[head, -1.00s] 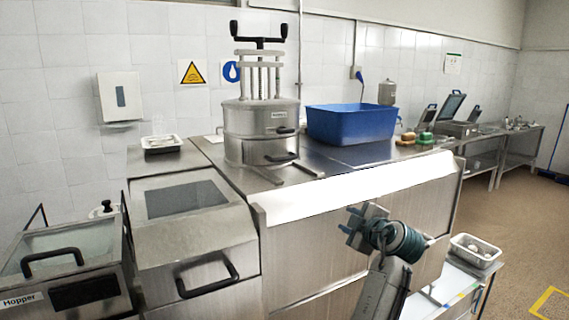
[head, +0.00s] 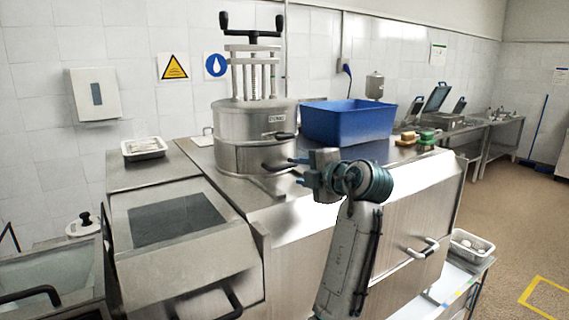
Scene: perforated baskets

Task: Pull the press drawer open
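The press (head: 255,125) is a steel cylinder with a black crank on top, standing on the steel counter. It has two dark handles on its right side. The lower one is the drawer handle (head: 275,168), low on the press; the drawer front looks flush with the body. I cannot tell whether a fingertip touches the handle.
A blue tub (head: 347,122) stands on the counter right of the press, with sponges (head: 415,137) beyond it. A white tray (head: 144,149) sits to the left. A lidded steel unit (head: 180,235) is at front left. A small basket (head: 470,246) is at lower right.

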